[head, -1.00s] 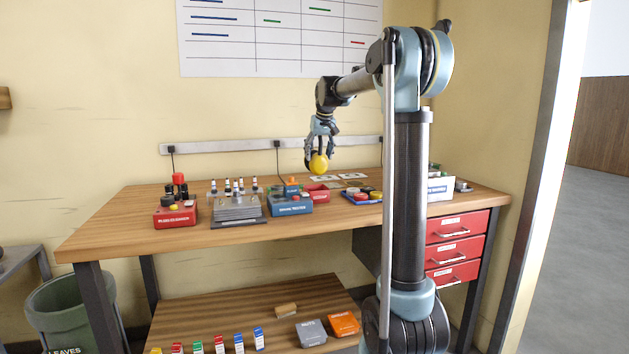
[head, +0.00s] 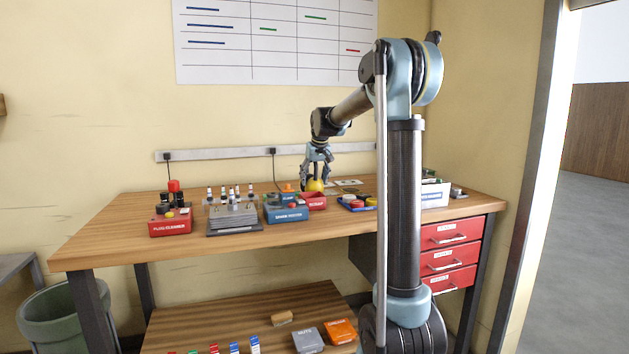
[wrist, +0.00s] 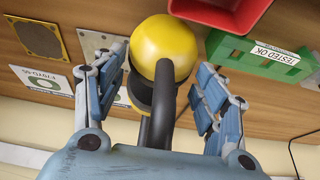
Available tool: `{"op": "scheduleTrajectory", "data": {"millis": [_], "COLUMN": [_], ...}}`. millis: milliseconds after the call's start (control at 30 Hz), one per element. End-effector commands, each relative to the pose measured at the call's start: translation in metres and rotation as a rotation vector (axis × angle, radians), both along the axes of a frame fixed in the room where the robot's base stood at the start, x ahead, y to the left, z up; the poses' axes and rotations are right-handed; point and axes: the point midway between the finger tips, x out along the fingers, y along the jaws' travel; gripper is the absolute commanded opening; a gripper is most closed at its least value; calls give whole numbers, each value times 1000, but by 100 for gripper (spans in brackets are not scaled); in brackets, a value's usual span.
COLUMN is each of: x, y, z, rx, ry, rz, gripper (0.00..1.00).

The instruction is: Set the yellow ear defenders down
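The yellow ear defenders (head: 315,186) are at the back of the wooden workbench (head: 120,225), behind a red tray (head: 316,202). In the wrist view the ear defenders (wrist: 165,45) show a round yellow cup, a black cushion and a dark band running toward my gripper's palm. They appear to rest on the bench top. My gripper (head: 317,178) points down right over them. In the wrist view the fingers of my gripper (wrist: 160,62) stand apart on both sides, with a visible gap on the right. The left finger is close to the cushion; contact there is unclear.
A green box (wrist: 262,58) labelled TESTED OK and the red tray's wall (wrist: 222,12) are close by. Flat plates (wrist: 38,38) lie at the left in the wrist view. A blue tester (head: 288,212) and red plug cleaner (head: 170,226) stand farther left.

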Motion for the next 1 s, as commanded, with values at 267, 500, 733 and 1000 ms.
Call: {"op": "scheduleTrajectory", "data": {"millis": [267,500,733,1000], "x": [0,-1,-11,-30], "y": [0,0,-4,-11], "z": [0,3,29,78], "rx": [0,0,0,1], "ry": [0,0,0,0], "rz": [0,0,-1,-2], "gripper": [85,85,85,85]}}
